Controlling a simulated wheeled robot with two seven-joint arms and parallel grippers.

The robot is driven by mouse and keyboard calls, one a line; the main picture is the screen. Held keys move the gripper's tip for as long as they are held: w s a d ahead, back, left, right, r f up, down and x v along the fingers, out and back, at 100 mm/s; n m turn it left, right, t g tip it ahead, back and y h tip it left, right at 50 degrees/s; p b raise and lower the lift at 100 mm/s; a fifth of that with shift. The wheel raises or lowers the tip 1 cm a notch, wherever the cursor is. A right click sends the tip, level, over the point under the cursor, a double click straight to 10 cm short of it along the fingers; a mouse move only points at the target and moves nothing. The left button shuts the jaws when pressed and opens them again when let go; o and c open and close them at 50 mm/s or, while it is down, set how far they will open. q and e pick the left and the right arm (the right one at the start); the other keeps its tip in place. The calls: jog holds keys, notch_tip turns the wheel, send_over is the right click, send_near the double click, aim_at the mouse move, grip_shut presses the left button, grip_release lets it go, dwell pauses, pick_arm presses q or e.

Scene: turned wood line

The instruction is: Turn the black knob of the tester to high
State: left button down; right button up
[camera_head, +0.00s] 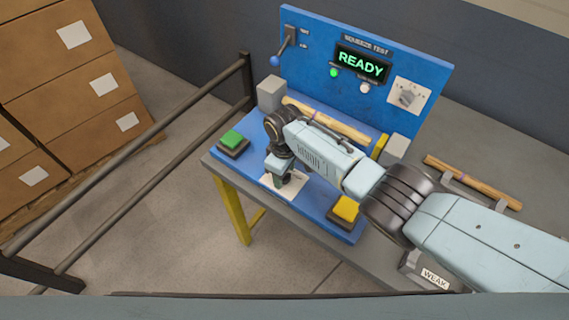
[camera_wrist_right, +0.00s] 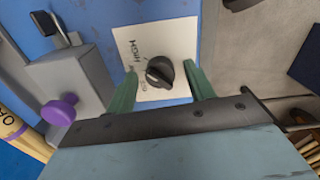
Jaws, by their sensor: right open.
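The black knob (camera_wrist_right: 159,72) sits on a white plate (camera_wrist_right: 180,38) in the right wrist view. The plate reads HIGH at its upper left; its other lettering is partly hidden or too small to read. My right gripper (camera_wrist_right: 160,70) is open, with one green finger on each side of the knob; contact is not clear. In the head view my right gripper (camera_head: 284,179) points down over the white plate (camera_head: 270,182) on the blue tester bed and hides the knob. The blue tester panel (camera_head: 320,75) stands behind, its display reading READY. My left gripper is not in view.
A green button (camera_head: 231,139) and a yellow button (camera_head: 346,208) flank the plate. A wooden rod (camera_head: 345,127) lies behind my wrist between grey blocks. The panel bears a lever (camera_head: 285,47) and a grey dial (camera_head: 407,96). Another rod (camera_head: 475,183) lies at right.

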notch_tip(320, 180, up, 13)
jog(key=p, duration=0.2)
jog(key=shift+r, duration=0.15)
dwell(0.5)
